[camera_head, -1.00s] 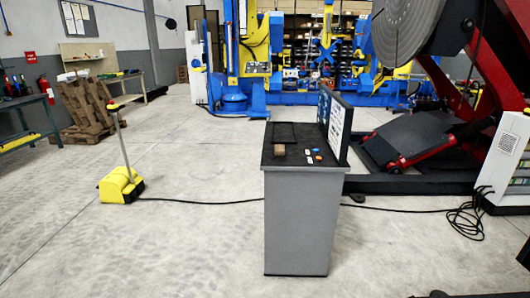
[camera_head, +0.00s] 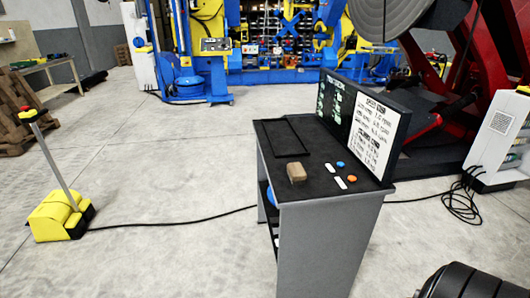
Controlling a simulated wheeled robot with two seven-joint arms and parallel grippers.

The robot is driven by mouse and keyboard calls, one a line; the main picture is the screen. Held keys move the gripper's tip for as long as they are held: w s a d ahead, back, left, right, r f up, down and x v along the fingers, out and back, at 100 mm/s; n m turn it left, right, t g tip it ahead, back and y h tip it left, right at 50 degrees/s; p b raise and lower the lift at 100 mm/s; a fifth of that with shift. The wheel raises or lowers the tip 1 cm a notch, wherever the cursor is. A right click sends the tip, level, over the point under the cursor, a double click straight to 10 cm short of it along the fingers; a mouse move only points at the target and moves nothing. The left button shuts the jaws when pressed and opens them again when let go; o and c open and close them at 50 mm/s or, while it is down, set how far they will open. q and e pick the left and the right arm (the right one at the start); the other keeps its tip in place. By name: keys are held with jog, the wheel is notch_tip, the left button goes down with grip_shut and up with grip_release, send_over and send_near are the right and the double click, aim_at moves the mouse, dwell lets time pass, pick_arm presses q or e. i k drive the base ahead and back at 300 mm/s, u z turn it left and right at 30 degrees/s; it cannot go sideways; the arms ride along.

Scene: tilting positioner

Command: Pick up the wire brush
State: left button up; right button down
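A small brown block-like object (camera_head: 296,172), which may be the wire brush, lies on the dark top of a grey stand (camera_head: 330,240). It is too small to make out bristles. It sits in front of a black rectangular outlined area on the stand's top. Neither of my grippers can be made out. A black rounded part at the lower right edge seems to be part of my own arm.
Blue, orange and white small items (camera_head: 340,165) lie right of the block. An upright display board (camera_head: 362,118) edges the stand's back. A yellow pedal unit (camera_head: 60,214) with a post stands left; its cable crosses the floor. A white cabinet (camera_head: 500,135) stands right.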

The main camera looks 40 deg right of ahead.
aim_at(296, 173)
jog(key=i, duration=1.15)
jog(key=z, duration=3.3)
